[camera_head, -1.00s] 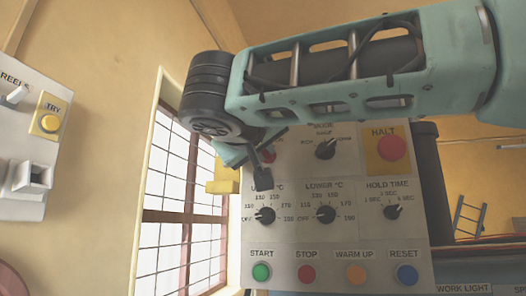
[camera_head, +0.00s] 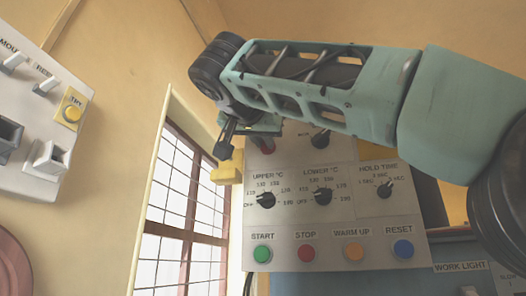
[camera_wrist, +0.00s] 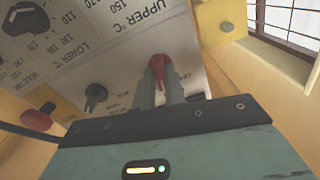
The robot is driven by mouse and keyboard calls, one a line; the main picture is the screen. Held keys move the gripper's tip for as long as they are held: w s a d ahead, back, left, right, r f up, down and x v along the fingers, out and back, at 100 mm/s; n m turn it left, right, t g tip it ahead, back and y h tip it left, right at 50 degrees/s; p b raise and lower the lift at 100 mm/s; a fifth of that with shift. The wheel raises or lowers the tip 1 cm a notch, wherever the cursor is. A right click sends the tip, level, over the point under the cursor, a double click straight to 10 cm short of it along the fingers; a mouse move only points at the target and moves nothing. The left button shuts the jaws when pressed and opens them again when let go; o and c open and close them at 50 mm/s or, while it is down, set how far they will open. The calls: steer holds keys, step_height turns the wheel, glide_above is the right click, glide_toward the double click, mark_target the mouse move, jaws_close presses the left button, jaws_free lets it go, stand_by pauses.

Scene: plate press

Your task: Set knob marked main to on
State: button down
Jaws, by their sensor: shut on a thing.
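The grey-white control panel (camera_head: 338,225) stands ahead. A red knob (camera_head: 264,147) at its upper left is mostly covered by my gripper in the head view; I take it for the main knob, but its marking is hidden. In the wrist view, the red knob (camera_wrist: 157,66) sits between the ends of my two grey fingers. My gripper (camera_wrist: 160,88) is shut on it. How far the knob is turned, and its on mark, cannot be made out.
Right of the red knob is a black selector (camera_head: 320,139). Below are the upper (camera_head: 266,199), lower (camera_head: 323,196) and hold time (camera_head: 385,189) knobs, above several coloured buttons. A yellow block (camera_head: 228,171) juts from the panel's left side. My arm hides the panel's upper right.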

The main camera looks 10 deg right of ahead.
steer(key=m+b, duration=0.1)
steer(key=m, duration=0.3)
steer(key=shift+m+b, duration=0.3)
steer(key=shift+m, duration=0.1)
stand_by(0.4)
steer(key=c, duration=1.5)
jaws_free()
steer(key=shift+o, duration=0.2)
steer(key=v, duration=1.7)
steer(key=shift+s+b, duration=0.25)
steer(key=shift+b, duration=0.15)
steer(key=shift+w+a, duration=0.1)
steer(key=shift+a, duration=0.1)
